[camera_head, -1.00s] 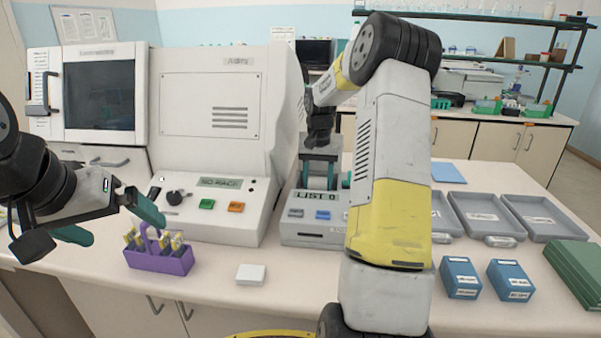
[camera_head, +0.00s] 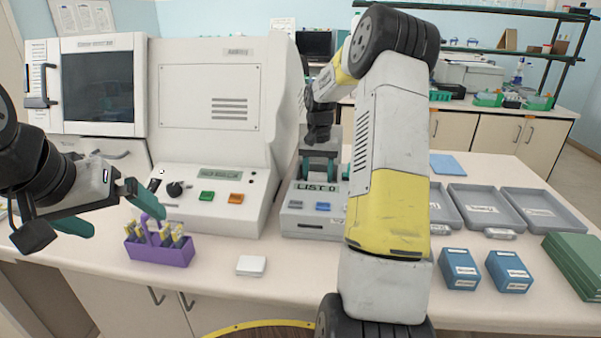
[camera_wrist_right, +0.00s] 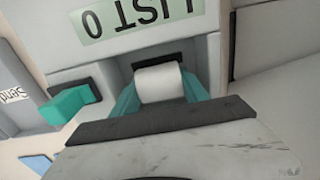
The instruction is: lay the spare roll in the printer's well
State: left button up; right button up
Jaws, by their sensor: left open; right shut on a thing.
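The printer (camera_head: 312,221) is a light grey box with a "LIST 0" display, in the middle of the bench in the head view; its display side also shows upside down in the right wrist view (camera_wrist_right: 60,40). My right gripper (camera_wrist_right: 158,92) is shut on the white spare roll (camera_wrist_right: 160,82), with a teal finger on each side. The roll is at the dark well opening (camera_wrist_right: 150,59); I cannot tell whether it touches the bottom. In the head view my right gripper (camera_head: 320,168) is behind the display, with the roll not clear. My left gripper (camera_head: 112,212) is open and empty.
A purple rack (camera_head: 160,256) with yellow-topped items and a small white block (camera_head: 251,266) stand near the front edge. A large white machine (camera_head: 210,150) is left of the printer. Blue boxes (camera_head: 459,270), grey trays (camera_head: 541,210) and green slabs (camera_head: 578,262) are at the right.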

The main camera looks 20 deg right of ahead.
jog(key=shift+f, duration=0.3)
jog(key=o, duration=1.5)
jog(key=shift+r, duration=0.15)
notch_tip(320, 180, up, 8)
jog(key=shift+f, duration=0.25)
